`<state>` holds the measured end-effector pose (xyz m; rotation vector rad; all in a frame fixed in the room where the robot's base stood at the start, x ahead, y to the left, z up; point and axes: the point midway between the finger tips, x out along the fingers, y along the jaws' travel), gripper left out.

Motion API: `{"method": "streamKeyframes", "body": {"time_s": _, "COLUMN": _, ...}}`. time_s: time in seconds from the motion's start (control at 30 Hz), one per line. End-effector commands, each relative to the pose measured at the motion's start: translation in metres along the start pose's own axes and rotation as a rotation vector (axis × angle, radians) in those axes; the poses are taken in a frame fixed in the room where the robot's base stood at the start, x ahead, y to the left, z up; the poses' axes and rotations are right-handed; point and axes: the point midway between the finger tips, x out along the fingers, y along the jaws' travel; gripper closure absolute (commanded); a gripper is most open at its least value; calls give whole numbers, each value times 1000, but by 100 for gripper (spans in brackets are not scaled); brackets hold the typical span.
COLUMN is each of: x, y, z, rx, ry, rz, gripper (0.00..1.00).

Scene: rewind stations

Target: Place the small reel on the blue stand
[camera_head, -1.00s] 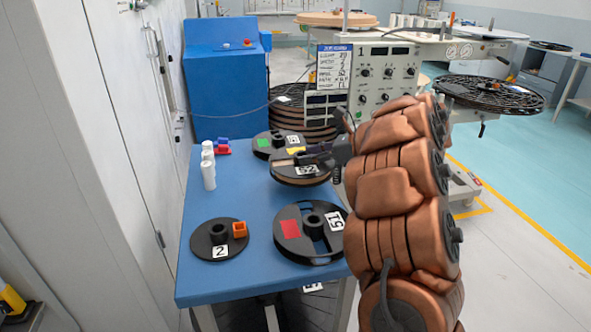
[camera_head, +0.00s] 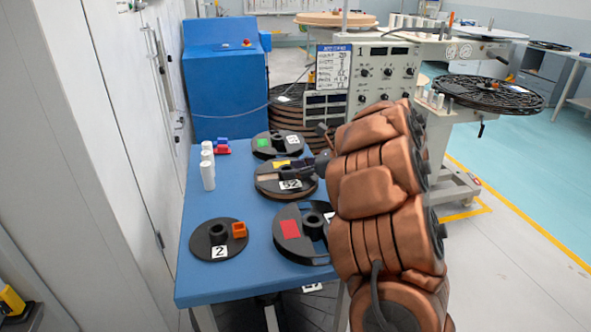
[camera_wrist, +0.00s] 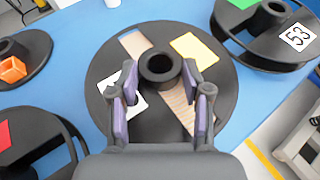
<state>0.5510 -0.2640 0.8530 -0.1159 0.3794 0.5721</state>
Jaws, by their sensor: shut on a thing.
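My gripper (camera_head: 318,166) is shut on the hub of a black reel (camera_head: 268,186) with a yellow label. In the wrist view the purple-padded fingers (camera_wrist: 159,78) sit on either side of that hub, and the held reel (camera_wrist: 105,70) lies flat below them. It is low over the blue table (camera_head: 200,275); I cannot tell whether it touches. A green-label reel (camera_head: 276,150) stands just behind it. A red-label reel (camera_head: 287,248) is in front, partly hidden by my arm. A thin black disc with an orange block (camera_head: 205,250) lies front left. I cannot tell which thing is the blue stand.
White cylinders (camera_head: 208,172) and a small red and blue object (camera_head: 222,147) stand along the table's left side. A blue cabinet (camera_head: 225,95) is behind. A control panel (camera_head: 385,75) stands at the back right. Bare table lies between the cylinders and reels.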

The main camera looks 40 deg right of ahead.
Motion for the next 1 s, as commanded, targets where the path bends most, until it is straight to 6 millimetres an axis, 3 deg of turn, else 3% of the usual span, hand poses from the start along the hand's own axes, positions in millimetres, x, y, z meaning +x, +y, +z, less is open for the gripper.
{"method": "streamKeyframes", "body": {"time_s": 0.2, "x": 1, "y": 0, "z": -3, "rx": 0, "ry": -1, "rz": 0, "gripper": 100}}
{"method": "streamKeyframes", "body": {"time_s": 0.23, "x": 1, "y": 0, "z": -2, "rx": 0, "ry": 0, "rz": 0, "gripper": 50}}
{"method": "streamKeyframes", "body": {"time_s": 0.43, "x": 1, "y": 0, "z": -2, "rx": 0, "ry": 0, "rz": 0, "gripper": 29}}
{"method": "streamKeyframes", "body": {"time_s": 0.87, "x": -1, "y": 0, "z": 2, "rx": 1, "ry": 0, "rz": 1, "gripper": 27}}
{"method": "streamKeyframes", "body": {"time_s": 1.0, "x": -14, "y": -1, "z": 0, "rx": 0, "ry": 0, "rz": -3, "gripper": 27}}
